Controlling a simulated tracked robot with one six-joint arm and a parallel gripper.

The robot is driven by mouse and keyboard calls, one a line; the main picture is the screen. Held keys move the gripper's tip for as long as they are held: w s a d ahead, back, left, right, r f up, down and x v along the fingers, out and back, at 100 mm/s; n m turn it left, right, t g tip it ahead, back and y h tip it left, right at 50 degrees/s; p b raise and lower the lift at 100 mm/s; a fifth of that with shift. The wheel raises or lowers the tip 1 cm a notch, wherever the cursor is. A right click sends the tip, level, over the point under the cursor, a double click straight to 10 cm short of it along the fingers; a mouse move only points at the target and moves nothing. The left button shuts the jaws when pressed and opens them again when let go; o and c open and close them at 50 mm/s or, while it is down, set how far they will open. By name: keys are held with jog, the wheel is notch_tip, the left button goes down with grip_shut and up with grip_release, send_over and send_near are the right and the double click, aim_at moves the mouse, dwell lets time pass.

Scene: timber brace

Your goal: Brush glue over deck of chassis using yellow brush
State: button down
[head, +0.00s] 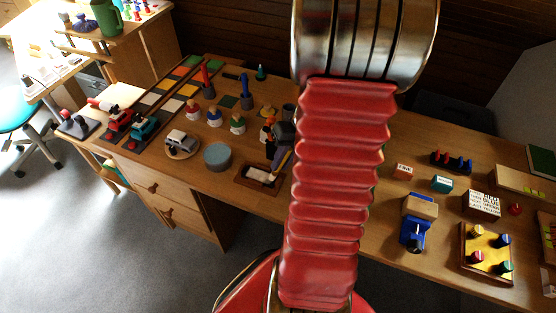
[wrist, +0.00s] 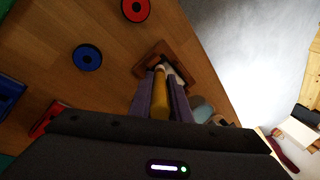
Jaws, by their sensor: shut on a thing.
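My gripper (head: 282,146) is shut on the yellow brush, partly hidden behind my red arm in the head view. In the wrist view the yellow brush (wrist: 160,103) lies between the two grey-purple fingers (wrist: 160,97). Its far end is over or in a small brown wooden tray (wrist: 150,62); I cannot tell whether it touches. In the head view the tray (head: 241,181) holds a pale block or pad and a dark inside. A small grey wheeled vehicle body (head: 181,139), perhaps the chassis, stands on a round wooden plate (head: 183,155) to the left. I see no glue for certain.
A blue-grey round tub (head: 218,156) stands left of the tray. Several peg figures (head: 214,117), a red holder (head: 208,88) and a blue holder (head: 247,103) stand behind. Toy trucks (head: 143,129) are farther left. The desk's front edge is close.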

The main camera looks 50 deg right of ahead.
jog(key=shift+r, duration=3)
jog(key=shift+r, duration=0.1)
jog(key=shift+r, duration=1.4)
jog(key=shift+f, duration=0.1)
jog(key=shift+f, duration=3.65)
jog(key=shift+f, duration=0.75)
jog(key=shift+w, duration=0.15)
